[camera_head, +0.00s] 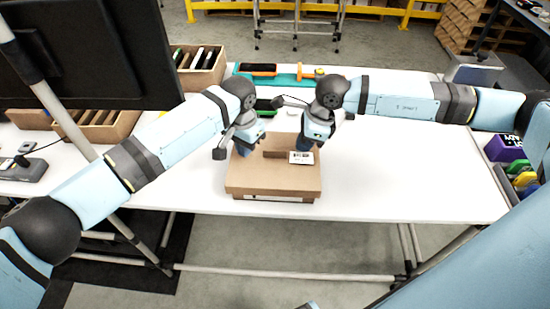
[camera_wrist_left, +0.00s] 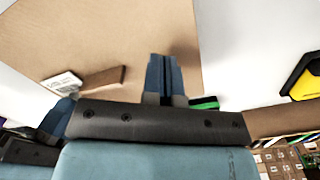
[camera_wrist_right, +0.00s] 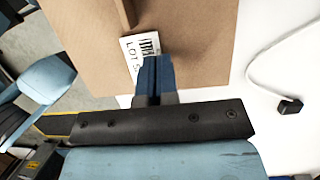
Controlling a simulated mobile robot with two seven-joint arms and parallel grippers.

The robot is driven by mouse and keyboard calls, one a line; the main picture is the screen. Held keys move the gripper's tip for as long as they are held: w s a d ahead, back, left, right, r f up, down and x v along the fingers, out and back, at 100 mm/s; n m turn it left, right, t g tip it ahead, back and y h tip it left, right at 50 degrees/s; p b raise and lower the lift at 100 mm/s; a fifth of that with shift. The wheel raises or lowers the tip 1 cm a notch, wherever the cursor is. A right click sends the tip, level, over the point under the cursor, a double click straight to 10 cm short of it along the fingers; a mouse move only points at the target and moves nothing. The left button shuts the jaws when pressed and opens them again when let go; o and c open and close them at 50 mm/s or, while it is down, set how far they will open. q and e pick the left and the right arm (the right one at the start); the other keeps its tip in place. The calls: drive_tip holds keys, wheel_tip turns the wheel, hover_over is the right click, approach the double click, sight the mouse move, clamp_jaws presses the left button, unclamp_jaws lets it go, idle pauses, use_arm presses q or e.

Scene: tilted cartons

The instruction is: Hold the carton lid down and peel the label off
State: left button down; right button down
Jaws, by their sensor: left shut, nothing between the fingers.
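The brown carton (camera_head: 272,184) stands on the white table, with a raised cardboard strip (camera_wrist_left: 104,77) on its lid. A white label (camera_head: 301,157) with black print lies on the lid beside the strip; in the right wrist view the label (camera_wrist_right: 138,47) shows a barcode. My left gripper (camera_head: 243,149) is shut and empty, its fingertips (camera_wrist_left: 162,62) at the lid's left part; contact is unclear. My right gripper (camera_head: 309,144) looks shut, its fingertips (camera_wrist_right: 153,65) over the label's edge. Whether the label is between them is hidden.
A teal tray (camera_head: 284,79) with tools lies behind the carton. A dark monitor (camera_head: 90,55) and cardboard bins (camera_head: 200,72) stand at the left. A purple box (camera_head: 505,148) is at the right. The table right of the carton is clear.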

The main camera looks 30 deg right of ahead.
use_arm(q)
drive_tip(key=shift+f, duration=0.8)
use_arm(e)
drive_tip(key=shift+r, duration=1.05)
idle(0.3)
drive_tip(key=shift+r, duration=2.45)
use_arm(q)
drive_tip(key=shift+r, duration=0.1)
use_arm(e)
drive_tip(key=shift+r, duration=0.1)
